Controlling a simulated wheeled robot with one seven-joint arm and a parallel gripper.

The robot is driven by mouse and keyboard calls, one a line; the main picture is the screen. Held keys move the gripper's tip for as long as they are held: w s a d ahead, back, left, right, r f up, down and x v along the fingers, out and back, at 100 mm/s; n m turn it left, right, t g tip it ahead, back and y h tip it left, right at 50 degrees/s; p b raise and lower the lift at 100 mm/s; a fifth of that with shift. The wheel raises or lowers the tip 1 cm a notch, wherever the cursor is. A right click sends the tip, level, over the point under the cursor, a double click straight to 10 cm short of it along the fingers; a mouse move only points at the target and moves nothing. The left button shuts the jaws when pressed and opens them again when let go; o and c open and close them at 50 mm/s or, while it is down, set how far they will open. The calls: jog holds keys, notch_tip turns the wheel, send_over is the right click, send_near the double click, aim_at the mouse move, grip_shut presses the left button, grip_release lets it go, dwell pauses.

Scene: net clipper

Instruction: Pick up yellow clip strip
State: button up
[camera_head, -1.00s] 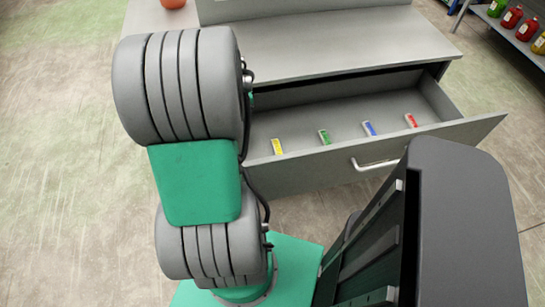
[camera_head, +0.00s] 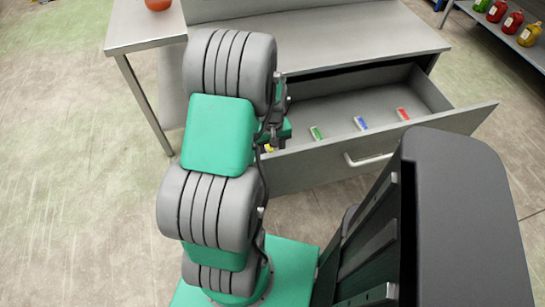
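The yellow clip strip (camera_head: 268,149) lies at the left end of the open drawer. Only a small yellow bit of it shows beside my arm. My gripper (camera_head: 276,140) is a small dark shape at the drawer's left end, right by the yellow strip and mostly hidden by my arm. I cannot tell whether its fingers touch the strip or whether they are open. A green strip (camera_head: 316,133), a blue strip (camera_head: 360,123) and a red strip (camera_head: 403,114) lie apart in a row to the right in the same drawer.
The grey drawer (camera_head: 440,126) stands pulled out, with its front wall and handle (camera_head: 370,160) facing me. The grey worktop (camera_head: 350,40) is above and behind it. A reddish pot (camera_head: 158,4) stands on the side table (camera_head: 145,30). Bottles (camera_head: 513,22) stand on a shelf at the far right.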

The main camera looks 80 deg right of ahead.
grip_shut()
dwell(0.3)
jog(key=shift+r, duration=0.1)
